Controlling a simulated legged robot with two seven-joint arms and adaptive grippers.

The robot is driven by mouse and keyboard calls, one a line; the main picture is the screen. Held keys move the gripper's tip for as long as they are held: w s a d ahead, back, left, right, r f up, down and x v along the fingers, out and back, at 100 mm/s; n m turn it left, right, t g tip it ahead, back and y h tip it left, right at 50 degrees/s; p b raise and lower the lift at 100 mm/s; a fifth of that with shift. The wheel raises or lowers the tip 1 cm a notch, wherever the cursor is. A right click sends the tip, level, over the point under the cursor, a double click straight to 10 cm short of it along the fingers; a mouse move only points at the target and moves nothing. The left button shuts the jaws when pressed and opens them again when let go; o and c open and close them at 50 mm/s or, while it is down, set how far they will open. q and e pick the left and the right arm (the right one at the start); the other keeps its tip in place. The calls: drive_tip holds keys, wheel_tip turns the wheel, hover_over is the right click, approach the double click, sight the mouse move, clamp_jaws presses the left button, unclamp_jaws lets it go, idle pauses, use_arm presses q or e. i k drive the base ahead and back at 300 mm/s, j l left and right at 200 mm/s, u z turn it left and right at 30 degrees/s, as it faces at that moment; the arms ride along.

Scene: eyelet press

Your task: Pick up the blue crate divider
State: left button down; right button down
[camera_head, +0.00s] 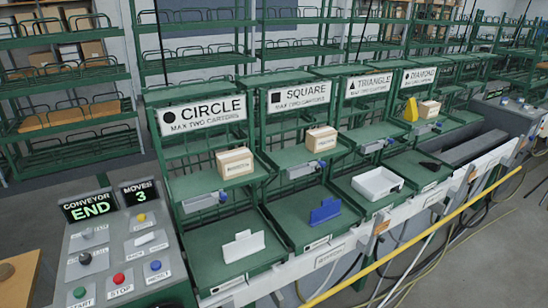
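The blue crate divider (325,211) stands upright on the green lower shelf of the bay under the SQUARE sign. Nothing touches it apart from the shelf. Neither of my grippers shows in the head view, so their state cannot be seen.
A white divider (243,245) stands in the CIRCLE bay to its left. A white tray (377,183) lies in the TRIANGLE bay to its right. Cartons (235,163) sit on the upper shelves. A control panel (110,250) is at left, and a yellow rail (420,235) crosses in front.

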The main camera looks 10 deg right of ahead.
sight(329, 210)
drive_tip(key=i+l, duration=0.1)
drive_tip(key=l, duration=0.35)
drive_tip(key=i+l+u, duration=0.15)
drive_tip(key=l, duration=0.35)
drive_tip(key=i+l, duration=0.1)
drive_tip(key=l, duration=0.35)
